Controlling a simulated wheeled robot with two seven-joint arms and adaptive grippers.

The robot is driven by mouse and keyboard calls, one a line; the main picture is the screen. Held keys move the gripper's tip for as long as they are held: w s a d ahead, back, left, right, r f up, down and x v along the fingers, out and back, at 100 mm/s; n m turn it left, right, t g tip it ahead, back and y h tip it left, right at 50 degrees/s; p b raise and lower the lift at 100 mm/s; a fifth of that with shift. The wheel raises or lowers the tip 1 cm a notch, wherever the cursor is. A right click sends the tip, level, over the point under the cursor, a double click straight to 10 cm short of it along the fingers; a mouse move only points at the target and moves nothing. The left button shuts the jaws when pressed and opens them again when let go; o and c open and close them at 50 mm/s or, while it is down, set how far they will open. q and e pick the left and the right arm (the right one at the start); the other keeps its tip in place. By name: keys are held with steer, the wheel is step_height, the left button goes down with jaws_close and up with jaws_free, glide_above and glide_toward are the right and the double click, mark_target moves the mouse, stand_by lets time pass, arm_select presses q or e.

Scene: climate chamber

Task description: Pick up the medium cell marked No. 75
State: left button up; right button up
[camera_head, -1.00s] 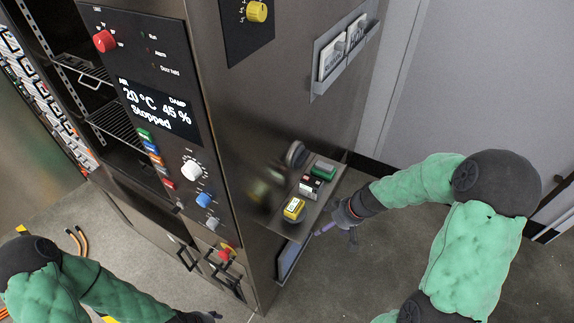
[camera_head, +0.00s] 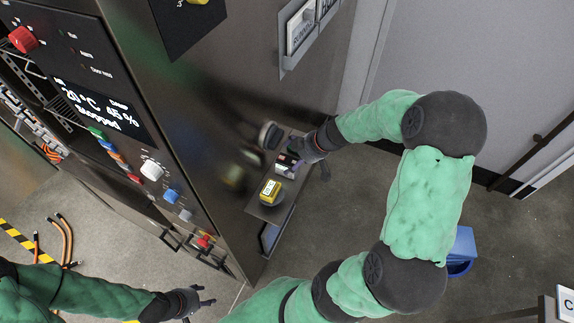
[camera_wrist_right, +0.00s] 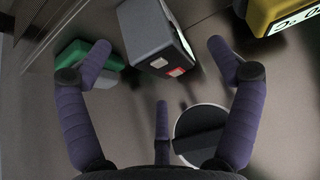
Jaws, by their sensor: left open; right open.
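Three cells are at the small side shelf (camera_head: 262,213) of the chamber. A yellow one (camera_head: 271,192) stands at the near end and shows at the upper right of the right wrist view (camera_wrist_right: 262,14). A dark grey one with a red and a white mark (camera_wrist_right: 155,38) lies between my open right gripper's fingers (camera_wrist_right: 158,58), apart from them as far as I can tell. A green one (camera_wrist_right: 75,60) is behind the left finger. No number 75 is legible. My left gripper (camera_head: 203,299) is open and empty at the bottom.
A round dark disc (camera_wrist_right: 202,135) is below the cells in the wrist view. The chamber's control panel (camera_head: 95,105) is at left. A blue bin (camera_head: 461,250) stands on the floor at right. Orange cables (camera_head: 66,240) lie at lower left.

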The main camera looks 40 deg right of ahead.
mark_target(289, 162)
steer(key=shift+d+x, duration=0.15)
steer(key=shift+x, duration=1.15)
steer(key=shift+d+x, duration=0.2)
steer(key=shift+x, duration=1.1)
steer(key=shift+c, duration=0.3)
steer(key=c, duration=1.7)
